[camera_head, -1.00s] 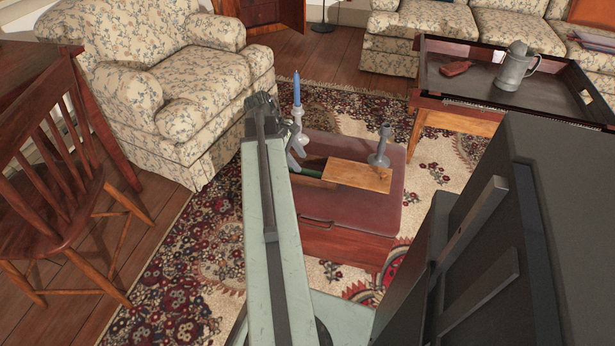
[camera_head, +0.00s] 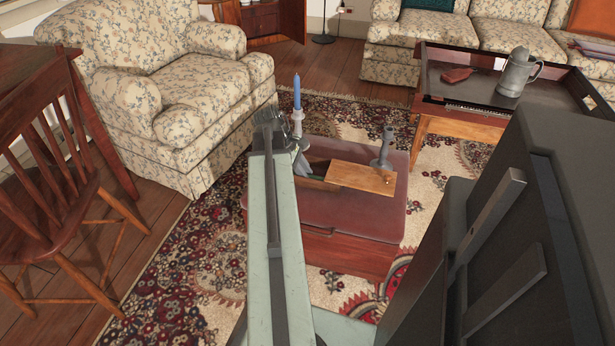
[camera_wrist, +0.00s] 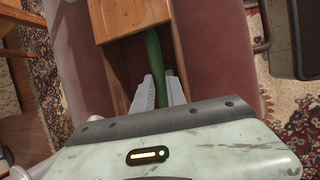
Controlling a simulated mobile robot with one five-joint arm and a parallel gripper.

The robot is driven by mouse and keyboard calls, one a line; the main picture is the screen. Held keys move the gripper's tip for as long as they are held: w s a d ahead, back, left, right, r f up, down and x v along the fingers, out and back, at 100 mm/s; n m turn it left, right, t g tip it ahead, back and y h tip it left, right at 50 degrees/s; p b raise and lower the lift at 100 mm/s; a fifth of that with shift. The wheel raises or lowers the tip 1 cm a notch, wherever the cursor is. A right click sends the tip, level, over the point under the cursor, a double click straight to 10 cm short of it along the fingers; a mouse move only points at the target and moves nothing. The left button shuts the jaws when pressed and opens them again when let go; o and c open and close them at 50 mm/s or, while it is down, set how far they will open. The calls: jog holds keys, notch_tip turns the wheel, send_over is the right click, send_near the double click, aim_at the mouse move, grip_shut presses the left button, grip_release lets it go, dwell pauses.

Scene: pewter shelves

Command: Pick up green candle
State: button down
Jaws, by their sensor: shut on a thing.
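The green candle (camera_wrist: 154,58) is a long dark green stick in the open part of a wooden box (camera_wrist: 121,75), its far end near or under the box's lid. My gripper (camera_wrist: 162,86) is shut on the candle, with one light grey finger on each side of it. In the head view my gripper (camera_head: 301,163) is beside the open end of the box, partly hidden by my arm. The box's light wooden lid (camera_head: 362,178) shows there. I cannot tell whether the candle touches the box floor.
The box rests on a reddish chest (camera_head: 345,225). A blue candle (camera_head: 297,92) stands upright in a light holder just behind my gripper. An empty grey candlestick (camera_head: 384,148) stands behind the lid. An armchair (camera_head: 200,85) is at the left, a tray table (camera_head: 465,127) at the right.

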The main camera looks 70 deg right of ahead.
jog(key=shift+w, duration=0.15)
jog(key=shift+w+r+p, duration=0.1)
jog(key=shift+r+p, duration=0.15)
jog(key=shift+p, duration=0.1)
notch_tip(320, 180, up, 11)
jog(key=p, duration=1.1)
jog(key=w+a, duration=0.1)
jog(key=w, duration=1.8)
jog(key=shift+w, duration=0.35)
